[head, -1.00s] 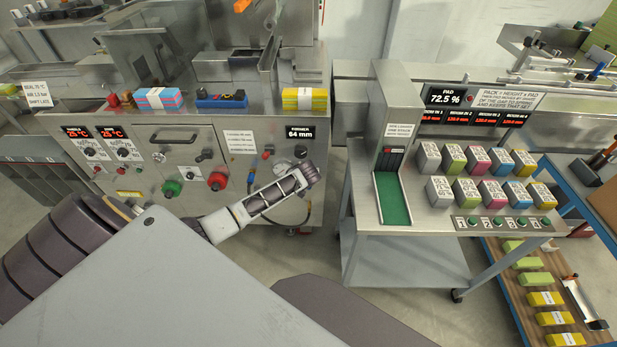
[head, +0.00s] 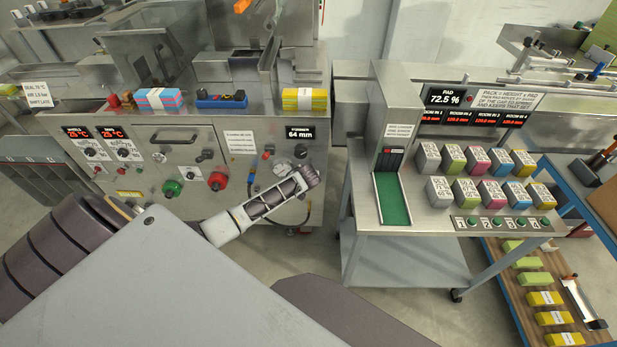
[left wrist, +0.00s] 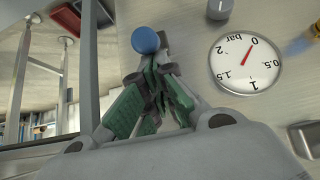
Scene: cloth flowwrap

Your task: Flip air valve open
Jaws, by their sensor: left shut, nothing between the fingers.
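A round blue knob (left wrist: 146,40) shows in the left wrist view just past my left fingertips. It looks like the end of the air valve's handle, but the rest of the valve is hidden. My left gripper (left wrist: 155,68) is shut and empty, with its green-padded fingers together close to the knob; I cannot tell whether they touch it. In the head view my left gripper (head: 310,174) is in front of the machine's lower right panel. A round pressure gauge (left wrist: 245,64) is beside the knob, its needle near 0 bar. My right gripper is not in view.
The machine front (head: 140,185) carries a red knob (head: 217,181), a green knob (head: 172,188) and the gauge (head: 283,167) near my gripper. A steel cart (head: 390,228) with coloured blocks stands to the right. Open floor shows between them.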

